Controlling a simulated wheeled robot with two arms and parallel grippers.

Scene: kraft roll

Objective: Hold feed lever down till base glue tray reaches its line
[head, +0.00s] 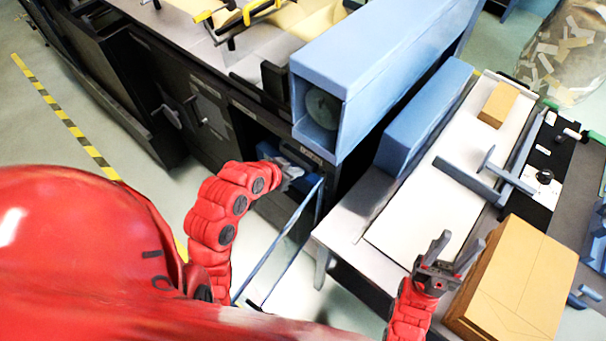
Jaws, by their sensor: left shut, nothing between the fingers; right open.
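My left gripper (292,178) is shut and empty, at the dark front of the machine below the blue box housing. It is at or just in front of a small blue part (270,150) in the machine's opening; I cannot tell whether they touch. I cannot tell for sure which part is the feed lever. A blue bar frame (285,243) slopes down toward the floor beside the gripper. The base glue tray and its line cannot be made out. My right gripper (458,252) is open and empty, above the front of the white-topped bench.
The blue box housing (385,62) overhangs the machine front. The bench (415,215) carries a blue block (425,115), a small cardboard box (499,103) and a blue T-shaped part (487,178). A large cardboard box (515,280) stands right of my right gripper. Open floor lies left.

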